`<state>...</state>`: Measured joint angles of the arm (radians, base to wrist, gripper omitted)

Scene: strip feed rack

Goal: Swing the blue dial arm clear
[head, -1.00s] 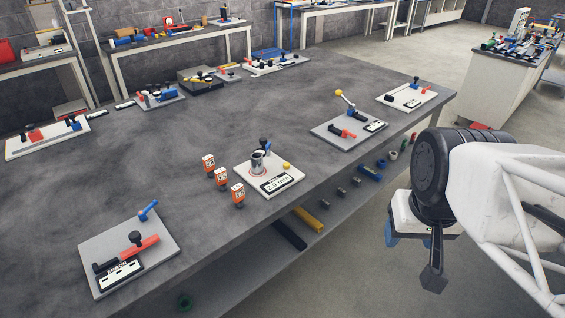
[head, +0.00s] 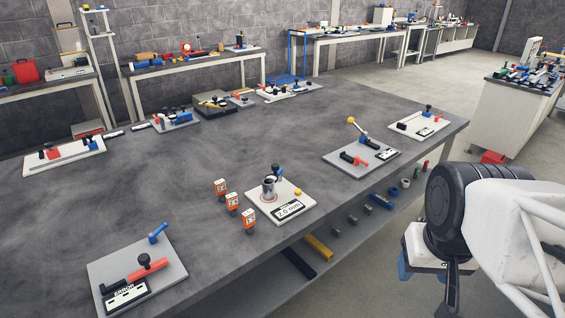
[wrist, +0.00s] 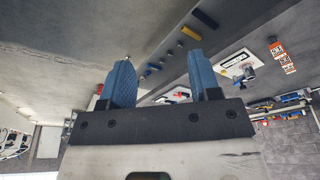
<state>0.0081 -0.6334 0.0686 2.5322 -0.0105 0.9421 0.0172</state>
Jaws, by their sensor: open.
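A white plate (head: 293,213) near the middle of the bench's front edge holds a metal cylinder (head: 269,188), a readout and a yellow button. A small blue part with a dark knob (head: 277,171) stands behind the cylinder; I cannot tell whether it is the dial arm. Another blue lever (head: 158,233) sits on the grey plate (head: 170,262) at the near left, beside a red bar and a readout marked ERROR. My gripper (wrist: 162,80) is open and empty, its blue fingers apart. In the head view it hangs off the bench's front edge at right, well away from both plates.
Several orange-and-white labelled blocks (head: 232,202) stand left of the middle plate. A grey plate (head: 361,157) with a yellow-knobbed lever and a white plate (head: 420,125) lie farther right. A lower shelf (head: 330,238) holds small parts. The bench middle is clear.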

